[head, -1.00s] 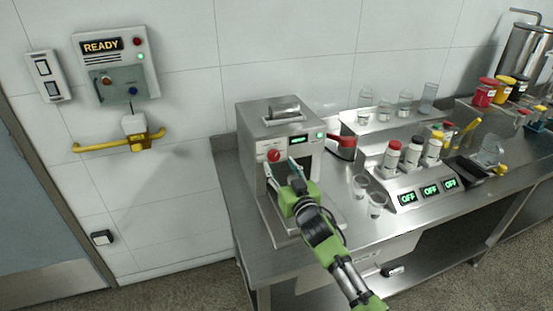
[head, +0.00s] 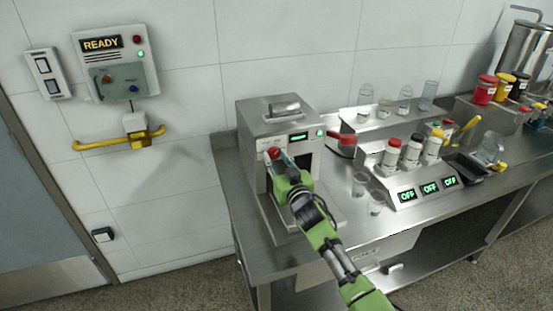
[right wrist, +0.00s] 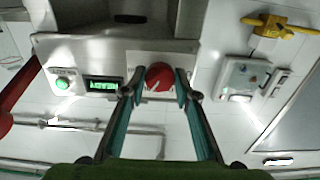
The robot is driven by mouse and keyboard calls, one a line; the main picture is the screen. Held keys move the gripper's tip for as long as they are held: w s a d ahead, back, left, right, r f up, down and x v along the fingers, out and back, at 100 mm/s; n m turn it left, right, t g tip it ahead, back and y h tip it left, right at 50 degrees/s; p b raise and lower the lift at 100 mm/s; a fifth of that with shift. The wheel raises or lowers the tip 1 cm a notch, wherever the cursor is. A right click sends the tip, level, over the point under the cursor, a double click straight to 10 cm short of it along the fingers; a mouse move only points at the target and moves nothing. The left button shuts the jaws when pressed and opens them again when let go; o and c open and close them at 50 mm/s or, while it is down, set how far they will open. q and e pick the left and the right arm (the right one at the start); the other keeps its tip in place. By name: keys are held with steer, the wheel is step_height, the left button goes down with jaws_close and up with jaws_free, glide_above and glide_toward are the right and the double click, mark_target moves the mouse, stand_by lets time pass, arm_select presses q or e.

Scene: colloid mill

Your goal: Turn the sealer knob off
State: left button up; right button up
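The sealer (head: 255,122) is a steel box at the left end of the bench, with a red knob (head: 274,153) on its front. A lit green display (head: 298,137) and a green light sit right of the knob. In the right wrist view the red knob (right wrist: 160,77) has a white pointer mark and sits between the fingertips. My right gripper (head: 280,158) is at the sealer front; its teal fingers (right wrist: 160,88) are drawn in close on both sides of the knob. Any tiny gap is hard to tell. My left gripper is not in view.
A red handle (head: 342,140) sticks out right of the sealer. Clear cups (head: 360,184) and a stand with capped bottles and OFF displays (head: 430,188) are farther right. A wall panel reading READY (head: 101,43) hangs left above a yellow handle (head: 95,145).

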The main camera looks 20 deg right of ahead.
steer(key=shift+n, duration=0.4)
steer(key=n+b, duration=0.1)
steer(key=n, duration=0.3)
steer(key=shift+n, duration=0.4)
steer(key=n, duration=0.6)
steer(key=shift+d, duration=0.1)
steer(key=n, duration=0.5)
steer(key=shift+n, duration=0.4)
steer(key=n, duration=0.6)
steer(key=shift+n, duration=0.4)
steer(key=o, duration=1.1)
steer(key=shift+r, duration=0.1)
